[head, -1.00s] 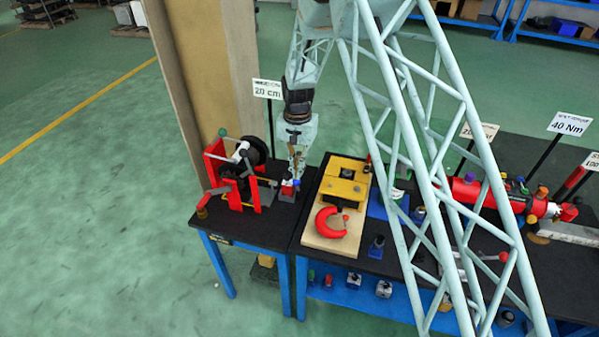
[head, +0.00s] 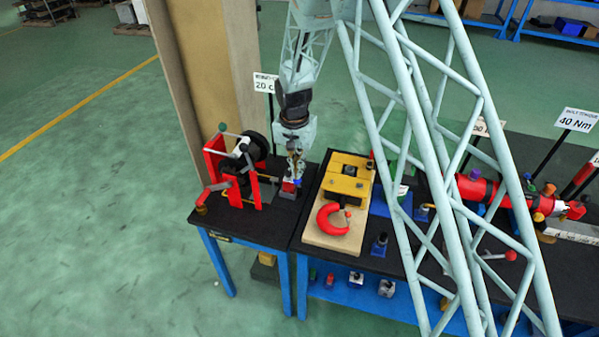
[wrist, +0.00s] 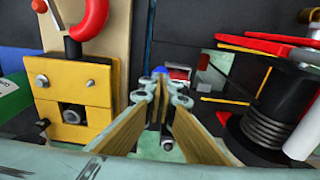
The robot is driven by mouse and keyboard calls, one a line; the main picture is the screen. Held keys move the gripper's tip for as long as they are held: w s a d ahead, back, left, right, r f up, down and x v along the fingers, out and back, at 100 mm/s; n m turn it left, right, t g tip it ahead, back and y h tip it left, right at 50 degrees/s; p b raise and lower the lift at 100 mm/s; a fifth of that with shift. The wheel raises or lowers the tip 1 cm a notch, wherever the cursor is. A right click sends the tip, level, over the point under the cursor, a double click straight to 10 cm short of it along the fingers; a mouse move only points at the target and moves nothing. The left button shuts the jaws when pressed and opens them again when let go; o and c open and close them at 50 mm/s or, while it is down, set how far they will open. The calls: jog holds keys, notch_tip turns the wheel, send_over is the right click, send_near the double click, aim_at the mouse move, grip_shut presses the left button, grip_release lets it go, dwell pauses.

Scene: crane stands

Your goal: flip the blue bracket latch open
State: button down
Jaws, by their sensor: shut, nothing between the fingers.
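A small red and grey block (head: 289,186) stands on the black bench top beside the winch frame, with a small blue part at its top. In the wrist view the blue part (wrist: 160,70) shows just beyond my fingertips, beside a red-edged piece (wrist: 179,73). I cannot make out the latch's shape or whether it is open. My gripper (wrist: 160,92) is shut and empty, pointing at the blue part; whether it touches is unclear. In the head view my gripper (head: 296,172) is right above the block.
The red winch frame with a black drum (head: 240,170) stands close on the left. A wooden board (head: 320,233) with a yellow block (head: 347,183) and a red hook (head: 338,221) lies close on the right. A wooden post (head: 205,80) rises behind. A "20 c" sign (head: 264,85) stands near my arm.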

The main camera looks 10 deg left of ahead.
jog(key=s+a+f+b, duration=0.1)
jog(key=s+f+b, duration=0.4)
jog(key=s+b, duration=0.1)
jog(key=shift+s+a+b, duration=0.15)
jog(key=shift+s+b, duration=0.15)
jog(key=shift+b, duration=0.5)
jog(key=shift+f, duration=0.1)
dwell(0.5)
jog(key=s+a+r+p, duration=0.1)
jog(key=s+r, duration=0.6)
jog(key=r, duration=0.4)
jog(key=shift+p, duration=0.3)
jog(key=shift+a, duration=0.1)
dwell(0.3)
